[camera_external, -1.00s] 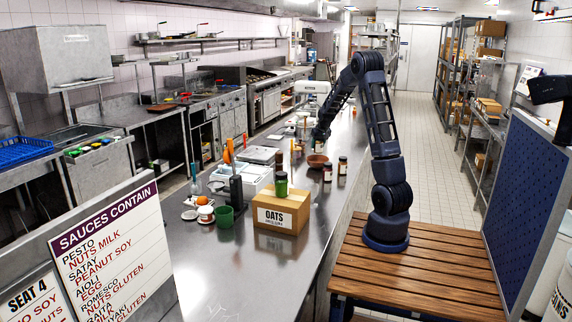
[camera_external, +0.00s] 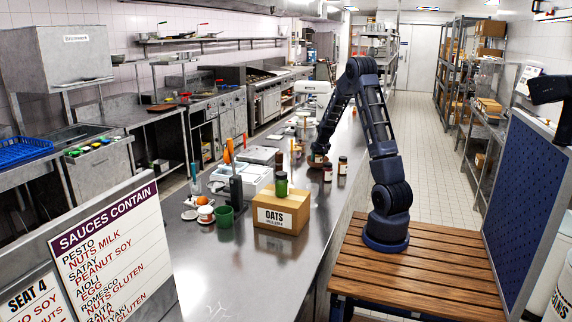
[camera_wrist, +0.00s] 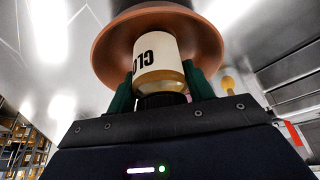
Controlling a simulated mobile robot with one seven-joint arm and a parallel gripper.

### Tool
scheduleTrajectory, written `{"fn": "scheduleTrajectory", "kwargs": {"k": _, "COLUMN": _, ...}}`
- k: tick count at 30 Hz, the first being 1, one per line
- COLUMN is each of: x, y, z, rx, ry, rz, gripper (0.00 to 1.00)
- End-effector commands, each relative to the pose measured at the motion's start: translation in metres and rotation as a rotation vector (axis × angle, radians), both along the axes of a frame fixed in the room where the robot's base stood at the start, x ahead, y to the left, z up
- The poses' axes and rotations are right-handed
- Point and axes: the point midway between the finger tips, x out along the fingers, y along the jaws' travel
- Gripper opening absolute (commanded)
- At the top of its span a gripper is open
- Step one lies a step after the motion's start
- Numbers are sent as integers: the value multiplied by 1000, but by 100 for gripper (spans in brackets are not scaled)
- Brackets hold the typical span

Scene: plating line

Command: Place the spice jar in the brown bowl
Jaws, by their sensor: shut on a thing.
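My gripper (camera_external: 319,153) is low over the counter at the brown bowl (camera_external: 317,165). In the wrist view my gripper (camera_wrist: 161,85) has its green fingers shut on the spice jar (camera_wrist: 158,58), one on each side. The jar has a cream label with dark letters, partly readable as "CLO", and a dark end toward the gripper. The brown bowl (camera_wrist: 104,57) lies right beyond the jar, its rim spreading around the jar's far end. I cannot tell whether the jar touches the bowl. In the external view the jar is hidden by the gripper.
Two dark-lidded jars stand close by, one (camera_external: 327,173) in front of the bowl and one (camera_external: 342,166) to its right.

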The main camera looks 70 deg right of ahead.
Motion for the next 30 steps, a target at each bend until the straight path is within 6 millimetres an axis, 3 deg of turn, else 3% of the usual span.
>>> {"fn": "scheduleTrajectory", "kwargs": {"k": 4, "x": 0, "y": 0, "z": -3, "rx": 0, "ry": 0, "rz": 0, "gripper": 22}}
{"fn": "scheduleTrajectory", "kwargs": {"k": 5, "x": 0, "y": 0, "z": -3, "rx": 1, "ry": 1, "rz": 0, "gripper": 56}}
{"fn": "scheduleTrajectory", "kwargs": {"k": 8, "x": 0, "y": 0, "z": -3, "rx": 0, "ry": 0, "rz": 0, "gripper": 74}}
{"fn": "scheduleTrajectory", "kwargs": {"k": 20, "x": -1, "y": 1, "z": 4, "rx": -1, "ry": -1, "rz": 0, "gripper": 74}}
{"fn": "scheduleTrajectory", "kwargs": {"k": 30, "x": -14, "y": 15, "z": 50, "rx": -2, "ry": -2, "rz": 1, "gripper": 74}}
